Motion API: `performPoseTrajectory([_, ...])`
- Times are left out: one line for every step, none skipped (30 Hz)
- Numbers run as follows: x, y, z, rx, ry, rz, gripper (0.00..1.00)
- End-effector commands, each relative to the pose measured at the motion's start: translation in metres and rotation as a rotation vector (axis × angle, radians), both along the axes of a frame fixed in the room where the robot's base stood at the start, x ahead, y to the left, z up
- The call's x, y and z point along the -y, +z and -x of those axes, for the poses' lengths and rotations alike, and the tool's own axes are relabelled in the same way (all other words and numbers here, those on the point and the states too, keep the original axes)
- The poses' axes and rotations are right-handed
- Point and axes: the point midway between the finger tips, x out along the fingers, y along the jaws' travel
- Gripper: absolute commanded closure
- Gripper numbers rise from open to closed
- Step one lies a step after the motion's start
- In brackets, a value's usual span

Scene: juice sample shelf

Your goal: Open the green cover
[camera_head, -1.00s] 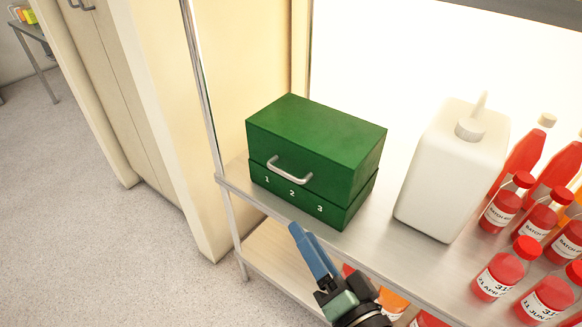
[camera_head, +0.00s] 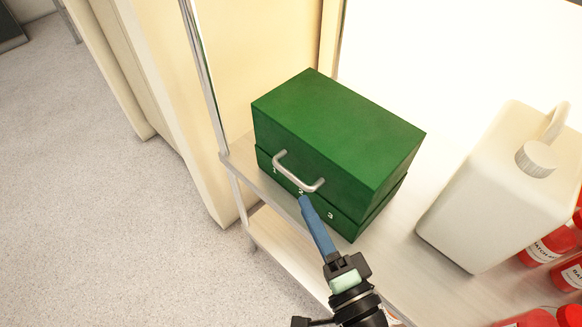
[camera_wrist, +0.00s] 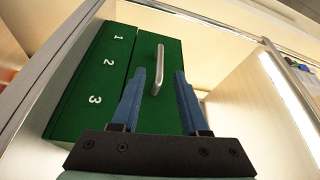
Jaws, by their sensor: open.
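The green cover (camera_head: 330,125) is the upper part of a green box on the shelf, with a silver bar handle (camera_head: 298,178) on its front. It sits closed on the green base (camera_head: 345,221), which is numbered 1, 2, 3. My gripper (camera_head: 304,200) is just in front of the handle in the head view. In the wrist view, my gripper (camera_wrist: 160,78) has its two blue fingers apart, with the handle (camera_wrist: 158,70) showing between them. I cannot tell whether a finger touches it. The cover's front (camera_wrist: 150,45) also fills part of the wrist view.
A white jug (camera_head: 490,195) stands right of the box on the shelf (camera_head: 395,250). Red-capped bottles (camera_head: 548,245) of red juice stand farther right. A metal shelf post (camera_head: 203,75) rises at the left, beside a cream wall. Open floor lies to the left.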

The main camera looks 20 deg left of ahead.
Motion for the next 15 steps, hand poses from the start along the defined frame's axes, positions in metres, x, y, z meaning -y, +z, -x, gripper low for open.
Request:
performPoseTrajectory([-0.01, 0.001, -0.008, 0.004, 0.005, 0.001, 0.55])
performPoseTrajectory([-0.015, 0.002, -0.012, 0.003, 0.005, 0.0, 0.55])
performPoseTrajectory([-0.022, 0.003, -0.018, 0.004, 0.004, -0.001, 0.55])
performPoseTrajectory([-0.026, 0.003, -0.022, 0.003, 0.005, 0.0, 0.55])
performPoseTrajectory([-0.03, 0.004, -0.026, 0.003, 0.003, 0.0, 0.55])
performPoseTrajectory([-0.036, 0.004, -0.032, 0.003, 0.005, 0.0, 0.55])
performPoseTrajectory([-0.04, 0.004, -0.035, 0.003, 0.004, 0.001, 0.55])
performPoseTrajectory([-0.044, 0.005, -0.039, 0.004, 0.003, 0.0, 0.55])
performPoseTrajectory([-0.048, 0.005, -0.043, 0.002, 0.003, 0.0, 0.55])
performPoseTrajectory([-0.051, 0.005, -0.046, 0.002, 0.002, 0.0, 0.55])
performPoseTrajectory([-0.054, 0.006, -0.048, 0.003, 0.003, 0.0, 0.55])
performPoseTrajectory([-0.057, 0.006, -0.051, 0.002, 0.002, 0.001, 0.55])
performPoseTrajectory([-0.059, 0.006, -0.053, 0.002, 0.001, 0.001, 0.55])
performPoseTrajectory([-0.061, 0.006, -0.055, 0.002, 0.001, 0.001, 0.55])
performPoseTrajectory([-0.063, 0.007, -0.056, 0.001, 0.001, 0.0, 0.55])
